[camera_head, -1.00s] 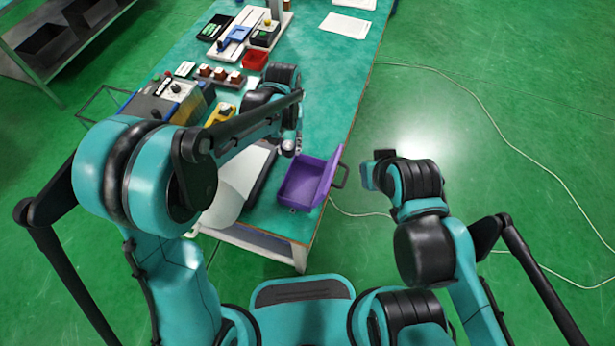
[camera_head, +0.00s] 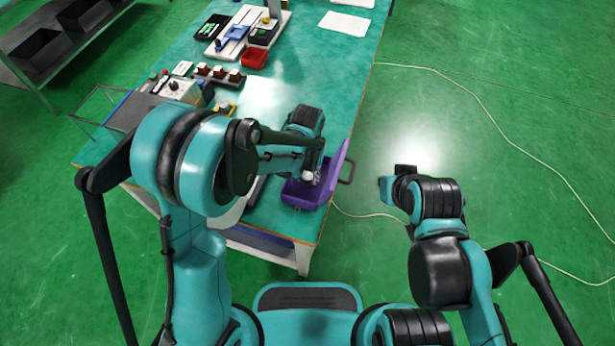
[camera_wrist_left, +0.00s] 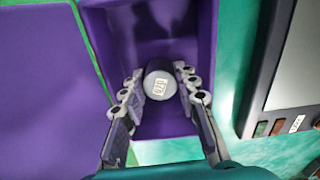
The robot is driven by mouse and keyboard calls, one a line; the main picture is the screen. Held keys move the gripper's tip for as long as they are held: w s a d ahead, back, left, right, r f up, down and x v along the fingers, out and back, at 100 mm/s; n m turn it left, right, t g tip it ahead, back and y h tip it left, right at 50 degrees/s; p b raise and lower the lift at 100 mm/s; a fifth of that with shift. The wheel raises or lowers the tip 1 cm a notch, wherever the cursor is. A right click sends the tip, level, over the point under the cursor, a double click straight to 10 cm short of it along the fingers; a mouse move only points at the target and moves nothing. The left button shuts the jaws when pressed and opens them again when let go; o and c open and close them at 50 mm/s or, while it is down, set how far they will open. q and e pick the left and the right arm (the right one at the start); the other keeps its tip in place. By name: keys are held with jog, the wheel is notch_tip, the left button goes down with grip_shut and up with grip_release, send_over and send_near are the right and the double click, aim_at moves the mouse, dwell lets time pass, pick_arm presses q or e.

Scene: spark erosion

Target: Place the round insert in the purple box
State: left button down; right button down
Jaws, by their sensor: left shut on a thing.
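The open purple box (camera_head: 297,198) stands at the table's near right corner, its lid (camera_head: 340,168) tipped up to the right. In the left wrist view the box (camera_wrist_left: 205,35) lies under the fingers, with its lid (camera_wrist_left: 45,85) at the left. My left gripper (camera_wrist_left: 158,72) is shut on the round insert (camera_wrist_left: 160,86), a grey cylinder with a small white label on its end face. The insert is over the box's interior; its height above the floor is unclear.
A dark-framed grey device (camera_wrist_left: 285,80) lies beside the box in the left wrist view. A red bin (camera_head: 254,57), a rack of small brown-topped blocks (camera_head: 218,75) and a control box (camera_head: 172,90) stand farther back. A cable (camera_head: 480,100) lies on the floor.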

aim_at(307, 175)
pick_arm(q)
jog(key=shift+s, duration=0.1)
jog(key=shift+f, duration=0.2)
jog(key=c, duration=1.1)
grip_release()
jog(key=shift+r, duration=0.1)
jog(key=shift+c, duration=0.2)
jog(key=shift+r, duration=0.1)
jog(key=shift+r, duration=0.3)
notch_tip(307, 175, up, 12)
jog(key=p, duration=0.4)
jog(key=shift+f, duration=0.2)
